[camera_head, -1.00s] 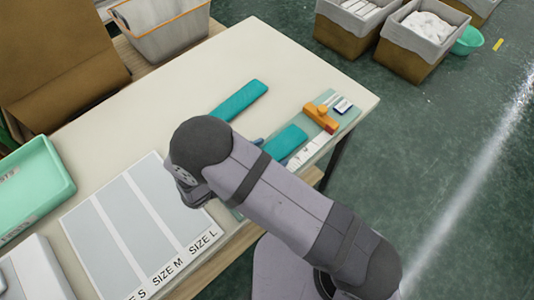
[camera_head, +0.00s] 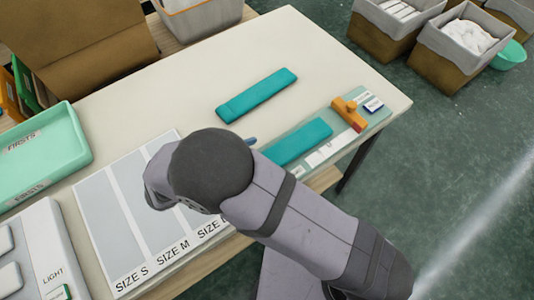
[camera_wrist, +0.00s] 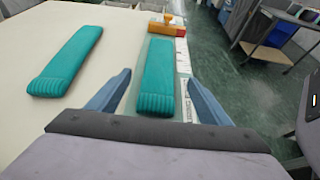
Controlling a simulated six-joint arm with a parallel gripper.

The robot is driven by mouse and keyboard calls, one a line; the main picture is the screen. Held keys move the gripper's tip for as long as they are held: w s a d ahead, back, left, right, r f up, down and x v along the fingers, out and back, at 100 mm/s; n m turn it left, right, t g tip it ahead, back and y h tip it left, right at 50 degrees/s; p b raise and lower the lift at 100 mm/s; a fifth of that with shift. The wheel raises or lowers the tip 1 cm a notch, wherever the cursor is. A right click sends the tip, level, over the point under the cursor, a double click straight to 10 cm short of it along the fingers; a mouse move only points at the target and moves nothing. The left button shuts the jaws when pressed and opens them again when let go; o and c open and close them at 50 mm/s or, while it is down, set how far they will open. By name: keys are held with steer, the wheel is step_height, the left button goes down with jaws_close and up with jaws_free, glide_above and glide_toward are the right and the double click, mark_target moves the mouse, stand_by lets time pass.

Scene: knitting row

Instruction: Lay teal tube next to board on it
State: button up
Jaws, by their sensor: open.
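A teal ribbed tube (camera_head: 256,95) lies flat on the table beside the pale green board (camera_head: 368,119). It shows at the left in the wrist view (camera_wrist: 68,62), outside my fingers. A second teal tube (camera_head: 298,142) lies on the board; in the wrist view (camera_wrist: 157,75) it appears ahead, between my fingers. My gripper (camera_wrist: 159,76) is open, with its blue fingers spread and nothing visibly held. In the head view my arm hides most of the gripper and the board's near end.
An orange block (camera_head: 350,114) sits at the board's far end, by small labels. A sheet marked SIZE S, M, L (camera_head: 128,215) and a green FIRSTS tray (camera_head: 75,132) are left. The table (camera_head: 310,55) beyond the tubes is clear.

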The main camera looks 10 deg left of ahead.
mark_target(287, 158)
steer(key=shift+s+a+r, duration=0.15)
steer(key=shift+a, duration=0.05)
steer(key=shift+d, duration=0.1)
steer(key=shift+d+m+g, duration=0.3)
steer(key=shift+d, duration=0.05)
steer(key=d+m+g, duration=0.1)
steer(key=d, duration=0.1)
steer(key=d+m+g, duration=0.1)
steer(key=d, duration=0.1)
steer(key=w+d+m+g, duration=0.1)
steer(key=d+m+g, duration=0.1)
steer(key=d, duration=0.1)
steer(key=shift+w+r, duration=0.1)
steer(key=s+d+m+g+y, duration=0.2)
steer(key=d+m+y, duration=0.2)
steer(key=d+m, duration=0.4)
steer(key=s+d+r+m+g+y, duration=0.1)
steer(key=s+d+m+g+y, duration=0.2)
steer(key=m, duration=1.1)
steer(key=d+y, duration=0.2)
steer(key=d, duration=0.3)
steer(key=shift+s+r+y, duration=0.15)
steer(key=shift+s+y, duration=0.05)
steer(key=shift+y, duration=0.1)
